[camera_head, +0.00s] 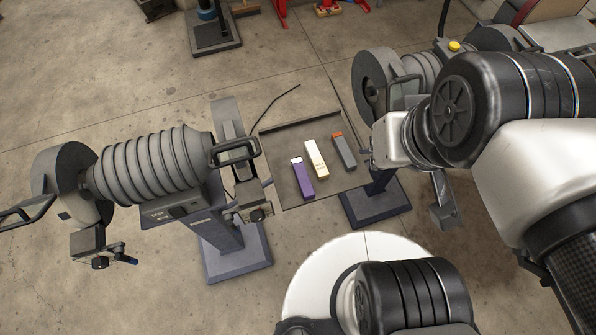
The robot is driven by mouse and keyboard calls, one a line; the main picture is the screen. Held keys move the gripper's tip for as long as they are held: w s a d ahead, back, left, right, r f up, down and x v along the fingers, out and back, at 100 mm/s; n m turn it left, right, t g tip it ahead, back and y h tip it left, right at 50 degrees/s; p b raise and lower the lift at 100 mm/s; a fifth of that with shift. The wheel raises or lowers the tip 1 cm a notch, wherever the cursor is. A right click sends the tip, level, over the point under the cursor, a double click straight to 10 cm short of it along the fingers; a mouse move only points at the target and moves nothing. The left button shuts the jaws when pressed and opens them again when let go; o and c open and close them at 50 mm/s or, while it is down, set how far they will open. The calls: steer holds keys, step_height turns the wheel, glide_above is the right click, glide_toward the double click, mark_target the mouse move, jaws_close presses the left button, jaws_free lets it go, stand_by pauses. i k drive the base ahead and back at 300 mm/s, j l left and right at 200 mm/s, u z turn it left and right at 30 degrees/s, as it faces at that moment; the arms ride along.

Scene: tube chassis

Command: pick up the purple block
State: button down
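The purple block (304,182) has a pale end and lies at the left of a shallow grey tray (276,146). A cream block (317,161) lies to its right, with a gap between them. A grey block with an orange end (345,153) lies further right in the same tray. My gripper (369,155) is at the end of my arm, by the tray's right edge, to the right of the grey block and apart from the purple block. It is small and mostly hidden by my wrist, so its fingers cannot be made out.
A grey machine with ribbed bellows (150,165) stands left of the tray, its handle (235,152) close to the tray's left edge. A similar machine (378,82) stands at the upper right, partly behind my arm. Concrete floor (120,70) is open at the upper left.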

mark_target(304, 181)
steer(key=j, duration=0.5)
steer(key=k+j, duration=0.15)
steer(key=j, duration=0.15)
steer(key=k+j+z, duration=0.1)
steer(key=j, duration=0.2)
steer(key=k+j, duration=0.15)
steer(key=j, duration=0.15)
steer(key=z, duration=0.05)
